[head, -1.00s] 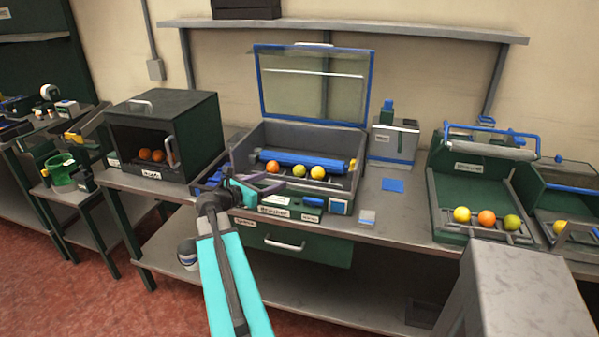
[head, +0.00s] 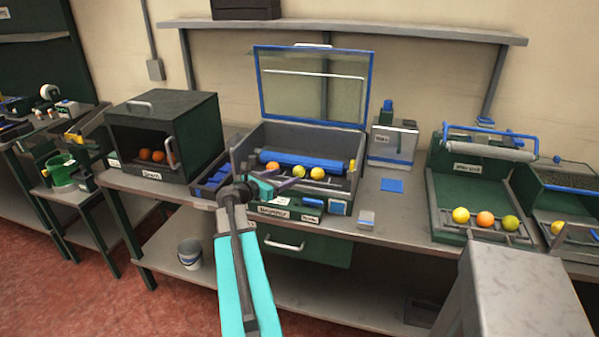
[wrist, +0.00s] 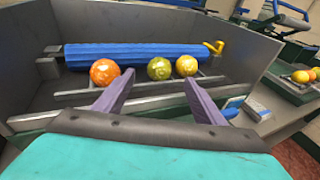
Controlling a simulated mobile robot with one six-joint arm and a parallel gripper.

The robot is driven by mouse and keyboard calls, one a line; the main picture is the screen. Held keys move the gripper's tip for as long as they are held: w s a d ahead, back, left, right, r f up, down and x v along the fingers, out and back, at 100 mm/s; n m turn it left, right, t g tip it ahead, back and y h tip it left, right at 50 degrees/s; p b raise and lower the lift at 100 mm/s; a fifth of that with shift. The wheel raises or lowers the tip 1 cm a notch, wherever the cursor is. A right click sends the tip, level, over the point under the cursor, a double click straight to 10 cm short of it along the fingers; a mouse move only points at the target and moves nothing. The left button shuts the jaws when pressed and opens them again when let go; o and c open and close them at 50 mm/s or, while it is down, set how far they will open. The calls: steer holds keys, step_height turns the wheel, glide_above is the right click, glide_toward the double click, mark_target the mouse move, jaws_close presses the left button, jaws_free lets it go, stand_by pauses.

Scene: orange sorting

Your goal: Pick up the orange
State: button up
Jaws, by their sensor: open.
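An orange (wrist: 105,72) lies at the left end of a row of fruit in the open box (head: 252,148) on the bench. In the head view the orange (head: 273,167) shows just above my gripper (head: 287,185). In the wrist view my gripper (wrist: 157,82) is open and empty, its two purple fingers pointing into the box. The left finger's tip is just right of the orange and below it in the picture. I cannot tell whether they touch. A green-yellow fruit (wrist: 160,68) shows between the fingers, and a yellow fruit (wrist: 187,65) by the right finger.
A blue roller (wrist: 140,54) lies behind the fruit. The box's glass lid (head: 312,90) stands open. A dark green oven-like box (head: 165,110) with oranges inside is at the left. A green tray (head: 450,232) with more fruit is at the right.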

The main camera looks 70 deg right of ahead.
mark_target(295, 172)
steer(key=shift+x, duration=0.9)
steer(key=shift+p+x, duration=1)
steer(key=shift+x, duration=1.65)
steer(key=shift+a, duration=0.1)
steer(key=c, duration=1.2)
steer(key=shift+o, duration=0.2)
steer(key=shift+r, duration=0.2)
